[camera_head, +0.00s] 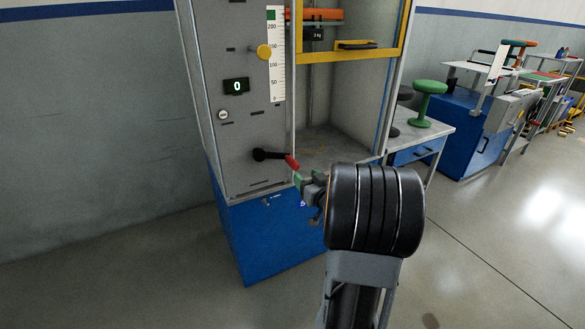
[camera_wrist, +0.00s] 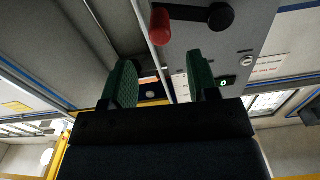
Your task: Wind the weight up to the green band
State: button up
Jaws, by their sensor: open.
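The crank has a black hub (camera_head: 259,155) and a red handle (camera_head: 292,162) on the grey panel of the test machine. My gripper (camera_head: 304,181) is open, its green-padded fingers just below and right of the red handle. In the wrist view my gripper (camera_wrist: 161,58) is empty, and the red handle (camera_wrist: 160,26) shows above the gap between the fingers, not gripped. A white scale (camera_head: 275,70) has a green band (camera_head: 271,14) at its top. A yellow pointer knob (camera_head: 264,51) sits beside the scale, below the band. A dark weight marked in kg (camera_head: 313,34) hangs inside.
A small display (camera_head: 236,86) on the panel reads 0. A yellow frame (camera_head: 350,57) crosses the machine's opening. The blue cabinet (camera_head: 265,235) stands under the panel. Floor at left is clear.

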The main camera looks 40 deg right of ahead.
aim_at(293, 163)
jog(key=w, duration=0.3)
jog(key=w+d+b, duration=0.1)
jog(key=w, duration=0.5)
jog(key=shift+w+d+b, duration=0.15)
jog(key=shift+w+b, duration=0.1)
jog(key=shift+b, duration=0.1)
grip_shut()
